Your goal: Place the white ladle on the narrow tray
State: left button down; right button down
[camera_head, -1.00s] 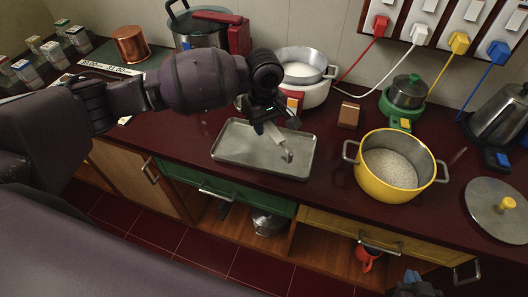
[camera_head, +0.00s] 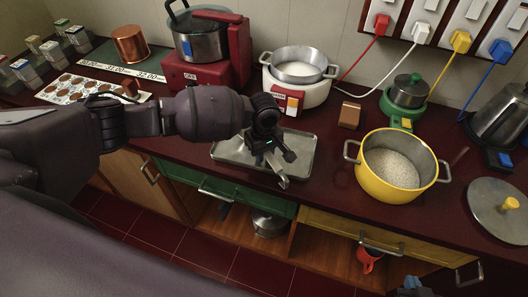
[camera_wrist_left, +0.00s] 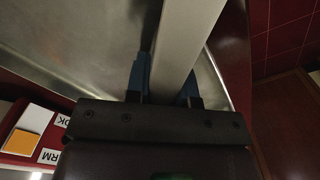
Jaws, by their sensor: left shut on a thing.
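My left gripper (camera_head: 272,158) is over the front part of the narrow metal tray (camera_head: 230,152) on the dark red counter. It is shut on the white ladle (camera_head: 283,182), whose pale end shows below the fingers near the tray's front edge. In the left wrist view the pale, flat ladle handle (camera_wrist_left: 188,35) runs between the two blue fingers, with the tray (camera_wrist_left: 75,40) beneath. The gripper hides much of the ladle, and I cannot tell whether it touches the tray. Part of my right gripper (camera_head: 415,287) shows at the bottom edge; its jaws are unclear.
A yellow pot (camera_head: 390,190) stands right of the tray, with a small brown box (camera_head: 349,115) behind. A white cooker (camera_head: 300,90) and a red cooker (camera_head: 195,75) stand behind the tray. The counter's front edge, above a green drawer (camera_head: 225,188), is close.

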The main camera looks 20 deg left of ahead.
jog(key=shift+w+r, duration=0.1)
pick_arm(q)
jog(key=c, duration=1.1)
grip_release()
jog(key=shift+f, duration=0.1)
jog(key=shift+o, duration=0.6)
pick_arm(e)
jog(key=shift+w+r, duration=0.25)
jog(key=shift+w, duration=0.15)
pick_arm(q)
notch_tip(320, 180, up, 11)
jog(key=shift+r+p, duration=0.15)
jog(key=shift+p, duration=0.25)
jog(key=shift+r, duration=0.5)
pick_arm(e)
jog(key=shift+s+r, duration=0.1)
jog(key=shift+r, duration=0.15)
